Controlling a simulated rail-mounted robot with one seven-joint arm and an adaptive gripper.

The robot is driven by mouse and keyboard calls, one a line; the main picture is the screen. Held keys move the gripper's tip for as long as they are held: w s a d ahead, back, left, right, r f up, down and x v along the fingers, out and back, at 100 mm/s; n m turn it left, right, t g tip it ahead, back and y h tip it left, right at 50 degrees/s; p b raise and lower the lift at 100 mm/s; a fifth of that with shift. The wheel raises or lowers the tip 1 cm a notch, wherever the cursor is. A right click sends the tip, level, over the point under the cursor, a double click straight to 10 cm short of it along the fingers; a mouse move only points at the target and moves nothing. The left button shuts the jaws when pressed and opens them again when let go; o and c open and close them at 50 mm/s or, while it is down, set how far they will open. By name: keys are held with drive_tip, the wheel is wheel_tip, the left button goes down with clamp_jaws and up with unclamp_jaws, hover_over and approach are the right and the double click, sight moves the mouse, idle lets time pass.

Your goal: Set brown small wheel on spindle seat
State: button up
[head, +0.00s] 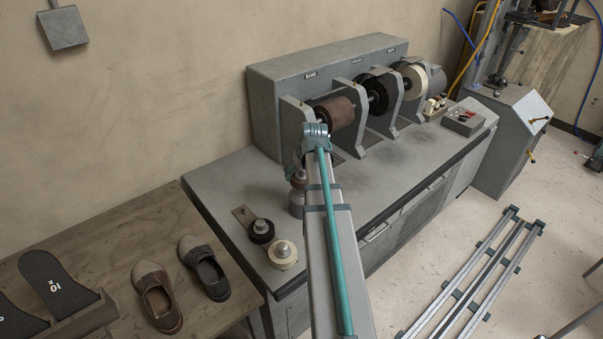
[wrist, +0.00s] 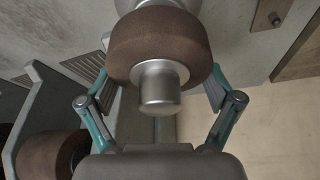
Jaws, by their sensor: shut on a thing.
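The brown small wheel (wrist: 125,50) fills the top middle of the wrist view, with a shiny metal hub (wrist: 160,88) through its centre. My gripper (wrist: 158,93) has one finger against each side of the wheel and is shut on it. In the head view the wheel (head: 298,179) shows partly, just left of my arm, which hides the rest and most of the gripper. A grey cylindrical post (head: 296,203) stands directly below it on the bench and seems to be the spindle seat. I cannot tell whether wheel and post touch.
A black wheel (head: 261,231) and a cream wheel (head: 283,254) sit left of my arm on the grey bench (head: 215,185). A large brown drum (head: 335,112) and other machine wheels stand behind. Shoes (head: 157,296) lie on the wooden table at left.

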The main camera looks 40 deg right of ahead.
drive_tip(key=shift+f+b, duration=0.8)
drive_tip(key=shift+f, duration=0.8)
idle(0.9)
drive_tip(key=o, duration=1.1)
drive_tip(key=shift+c, duration=0.2)
drive_tip(key=v, duration=1.2)
drive_tip(key=shift+f, duration=0.1)
